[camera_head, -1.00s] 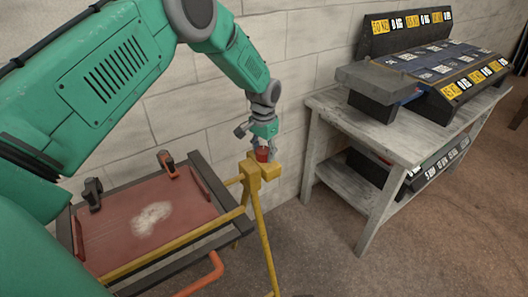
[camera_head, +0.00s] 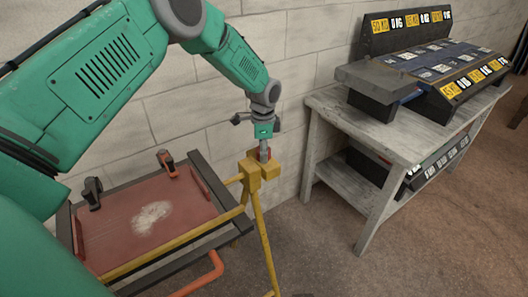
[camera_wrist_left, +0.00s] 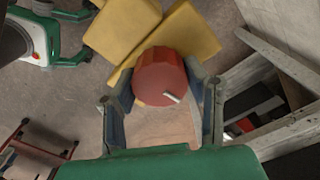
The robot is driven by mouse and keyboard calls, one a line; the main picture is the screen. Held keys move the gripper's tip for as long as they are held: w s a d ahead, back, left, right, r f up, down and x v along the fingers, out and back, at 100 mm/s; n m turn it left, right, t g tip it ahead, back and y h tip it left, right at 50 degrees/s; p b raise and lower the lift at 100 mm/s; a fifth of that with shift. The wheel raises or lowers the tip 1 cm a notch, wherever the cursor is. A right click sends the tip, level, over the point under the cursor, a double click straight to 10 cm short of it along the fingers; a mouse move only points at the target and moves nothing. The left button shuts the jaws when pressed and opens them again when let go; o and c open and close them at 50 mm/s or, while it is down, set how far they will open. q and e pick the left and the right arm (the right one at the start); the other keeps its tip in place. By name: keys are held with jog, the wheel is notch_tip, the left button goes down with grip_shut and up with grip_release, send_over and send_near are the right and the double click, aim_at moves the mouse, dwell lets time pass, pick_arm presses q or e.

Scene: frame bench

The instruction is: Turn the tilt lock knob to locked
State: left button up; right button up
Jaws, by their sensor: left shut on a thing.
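The tilt lock knob (camera_wrist_left: 160,77) is a round red knob with a short white mark on its face, on a yellow frame post (camera_head: 250,174). In the left wrist view the mark points to the lower right. My left gripper (camera_wrist_left: 162,92) is shut on the knob, one finger on each side of it. In the head view my left gripper (camera_head: 264,152) comes down over the knob at the top of the post, and the knob is mostly hidden there. My right gripper is not in view.
A red panel (camera_head: 150,215) with dark clamps sits in the frame left of the post. A grey wooden table (camera_head: 350,115) with labelled dark racks stands to the right. A block wall is close behind. Floor is clear between frame and table.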

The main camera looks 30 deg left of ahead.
pick_arm(q)
jog(key=shift+s+f+m, duration=0.15)
jog(key=shift+m, duration=0.35)
jog(key=o, duration=1.1)
jog(key=shift+o, duration=0.3)
jog(key=shift+a, duration=0.1)
